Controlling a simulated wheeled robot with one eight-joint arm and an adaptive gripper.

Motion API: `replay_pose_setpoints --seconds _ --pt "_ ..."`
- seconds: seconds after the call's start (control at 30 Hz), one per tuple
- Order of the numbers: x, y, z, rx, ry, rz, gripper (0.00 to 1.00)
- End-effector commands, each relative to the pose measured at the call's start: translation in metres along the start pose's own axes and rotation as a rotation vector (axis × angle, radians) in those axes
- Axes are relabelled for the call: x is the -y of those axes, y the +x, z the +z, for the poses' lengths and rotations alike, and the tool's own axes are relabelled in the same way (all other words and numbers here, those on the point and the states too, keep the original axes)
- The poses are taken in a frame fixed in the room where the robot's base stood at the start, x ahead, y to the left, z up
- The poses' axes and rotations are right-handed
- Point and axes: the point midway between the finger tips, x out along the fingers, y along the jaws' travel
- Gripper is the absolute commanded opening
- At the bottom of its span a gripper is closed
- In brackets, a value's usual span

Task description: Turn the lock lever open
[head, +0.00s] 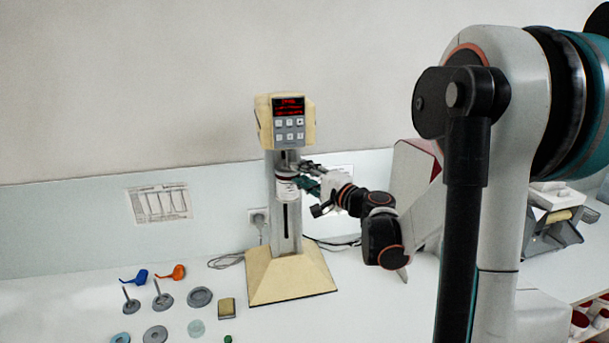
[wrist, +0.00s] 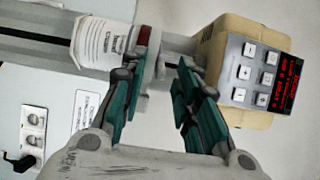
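The mill (head: 287,220) stands on the counter, with a cream base and a grey column. Its cream head carries a red display and keypad (head: 289,122); the head also shows in the wrist view (wrist: 225,50). A white labelled jar (wrist: 103,42) with a dark red band sits at the column below the head. My gripper (head: 303,175) reaches in from the right, just under the head. In the wrist view its teal fingers (wrist: 166,58) are apart, the left one by the white jar collar, the right one by the head. I cannot make out the lock lever for certain.
Blue (head: 135,276) and orange (head: 173,273) scoop-like items, grey discs (head: 200,297) and a small tan block (head: 227,308) lie at front left. A cable runs behind the mill to a wall socket (head: 258,218). A grey device (head: 552,222) stands at right.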

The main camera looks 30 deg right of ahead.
Motion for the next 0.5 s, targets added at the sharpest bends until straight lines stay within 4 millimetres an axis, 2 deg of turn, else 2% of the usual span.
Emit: replay_pose_setpoints --seconds 0.17,0.27,0.3,0.5 --pt "0.0 -0.0001 -0.0001 0.0 0.0 0.0 0.27" --pt "0.0 -0.0001 0.0 0.0 0.0 0.0 0.04" --pt "0.0 -0.0001 0.0 0.0 0.0 0.0 0.0" --pt "0.0001 -0.0002 0.0 -0.001 0.0 0.0 0.0"
